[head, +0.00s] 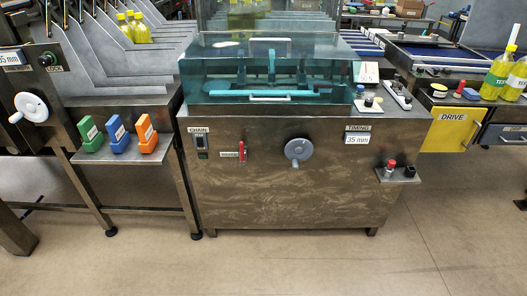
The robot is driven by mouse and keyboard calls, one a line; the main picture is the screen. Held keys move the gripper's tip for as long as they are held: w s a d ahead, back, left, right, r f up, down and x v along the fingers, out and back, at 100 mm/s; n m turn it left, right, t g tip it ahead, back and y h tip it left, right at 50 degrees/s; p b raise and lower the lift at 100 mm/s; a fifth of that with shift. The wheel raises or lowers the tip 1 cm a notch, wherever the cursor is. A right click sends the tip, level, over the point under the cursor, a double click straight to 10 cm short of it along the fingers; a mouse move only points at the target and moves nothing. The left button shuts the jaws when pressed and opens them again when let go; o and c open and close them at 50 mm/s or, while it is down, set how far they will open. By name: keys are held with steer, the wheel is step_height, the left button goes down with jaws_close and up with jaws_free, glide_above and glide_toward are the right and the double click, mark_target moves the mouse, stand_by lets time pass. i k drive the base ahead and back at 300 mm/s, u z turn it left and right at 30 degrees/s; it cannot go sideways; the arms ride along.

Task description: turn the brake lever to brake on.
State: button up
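A small red lever (242,152) sits on the front of the steel cabinet (290,205), left of the grey hand wheel. It stands about upright. A small plate (229,154) is just to its left, with lettering too small to read. I cannot tell from the frame which position means brake on. My gripper is not in view.
A teal clear guard (270,75) covers the cabinet's top. The grey hand wheel (298,150) and a CHAIN switch (201,147) flank the lever. A small shelf (397,174) juts out at right, and a shelf with coloured blocks (120,155) at left. The floor (290,265) in front is clear.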

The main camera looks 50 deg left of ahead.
mark_target(242, 162)
steer(key=i, duration=0.4)
steer(key=u, duration=2.7)
steer(key=i, duration=0.1)
steer(key=z, duration=3.2)
steer(key=k, duration=0.15)
steer(key=u, duration=4)
